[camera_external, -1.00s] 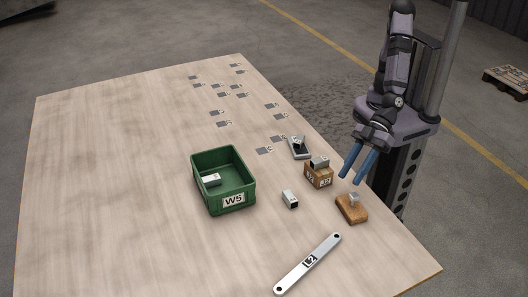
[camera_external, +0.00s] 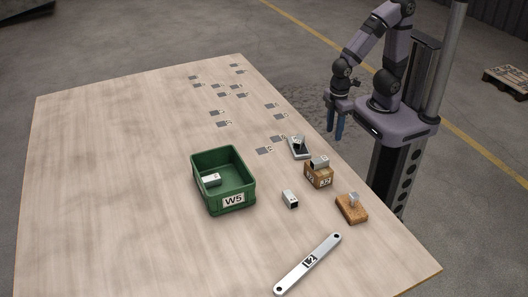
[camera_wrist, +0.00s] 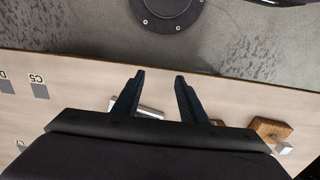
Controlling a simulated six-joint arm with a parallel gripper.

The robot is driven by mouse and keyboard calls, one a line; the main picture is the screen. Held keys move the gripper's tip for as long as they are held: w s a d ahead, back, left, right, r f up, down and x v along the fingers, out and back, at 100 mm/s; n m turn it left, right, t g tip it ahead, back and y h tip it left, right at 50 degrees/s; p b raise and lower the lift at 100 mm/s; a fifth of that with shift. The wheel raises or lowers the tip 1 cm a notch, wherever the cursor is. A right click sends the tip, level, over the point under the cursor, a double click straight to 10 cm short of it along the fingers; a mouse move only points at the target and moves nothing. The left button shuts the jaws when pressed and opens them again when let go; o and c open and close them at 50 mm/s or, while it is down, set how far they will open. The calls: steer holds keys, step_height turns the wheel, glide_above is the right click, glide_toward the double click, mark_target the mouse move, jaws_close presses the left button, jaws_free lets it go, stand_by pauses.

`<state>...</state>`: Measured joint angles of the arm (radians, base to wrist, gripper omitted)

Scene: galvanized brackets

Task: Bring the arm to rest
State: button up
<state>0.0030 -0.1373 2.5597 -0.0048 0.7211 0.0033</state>
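My gripper (camera_external: 336,124) hangs above the right edge of the table, fingers pointing down, in the external view. In the wrist view its two dark fingers (camera_wrist: 154,88) stand apart with nothing between their tips. The green bin (camera_external: 207,161) marked W5 stands on the table with a galvanized bracket (camera_external: 211,180) inside. Another bracket (camera_external: 290,199) lies on the table right of the bin. A grey bracket (camera_external: 320,161) sits on a wooden block (camera_external: 318,178), and a small metal piece (camera_external: 354,198) sits on another wooden block (camera_external: 350,212).
A small grey tray (camera_external: 299,149) stands near the table's right edge, below my gripper. Several flat marked squares (camera_external: 224,124) dot the back. The table's left side (camera_external: 100,180) is clear.

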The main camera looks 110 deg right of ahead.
step_height(320, 180, up, 15)
steer(key=p, duration=1.3)
steer(key=shift+f, duration=0.15)
